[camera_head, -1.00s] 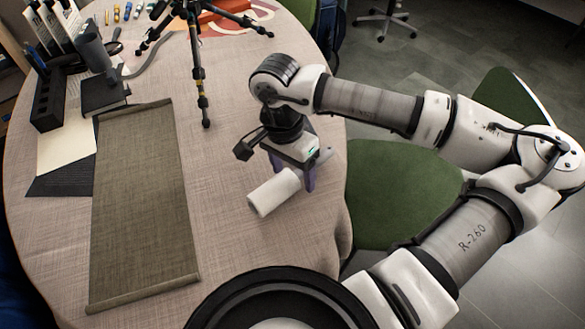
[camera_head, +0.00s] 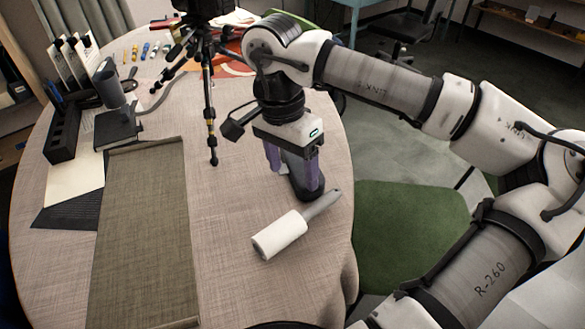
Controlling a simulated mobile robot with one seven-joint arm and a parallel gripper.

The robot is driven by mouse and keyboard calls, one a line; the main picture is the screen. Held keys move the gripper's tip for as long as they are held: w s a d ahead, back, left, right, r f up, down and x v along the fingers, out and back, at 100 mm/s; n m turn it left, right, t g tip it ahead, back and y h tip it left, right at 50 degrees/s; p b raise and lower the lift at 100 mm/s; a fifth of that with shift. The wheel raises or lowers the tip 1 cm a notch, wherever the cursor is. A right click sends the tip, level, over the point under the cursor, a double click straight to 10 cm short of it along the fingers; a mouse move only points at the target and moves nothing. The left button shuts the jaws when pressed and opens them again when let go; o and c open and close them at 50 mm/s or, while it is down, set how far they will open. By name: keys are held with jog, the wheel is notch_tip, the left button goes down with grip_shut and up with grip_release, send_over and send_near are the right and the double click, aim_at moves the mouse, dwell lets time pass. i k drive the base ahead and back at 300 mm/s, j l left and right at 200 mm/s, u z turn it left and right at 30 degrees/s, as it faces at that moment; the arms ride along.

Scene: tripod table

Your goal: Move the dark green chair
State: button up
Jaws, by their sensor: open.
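The dark green chair (camera_head: 405,235) stands at the right side of the table. Its green seat shows beside the table edge, partly hidden by my arm. My gripper (camera_head: 291,170), with purple fingers, is open, pointing down over the right part of the table, left of the chair seat and apart from it. A dark upright object (camera_head: 307,192) shows at the right finger; I cannot tell whether it is between the fingers or behind them. More green (camera_head: 292,20) shows beyond the table's far edge, mostly hidden by my arm.
A white lint roller (camera_head: 280,236) lies on the table (camera_head: 235,285) below my gripper. A black tripod (camera_head: 209,110) stands behind. An office chair (camera_head: 400,30) stands far back.

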aim_at(400, 232)
jog(key=z, duration=1.2)
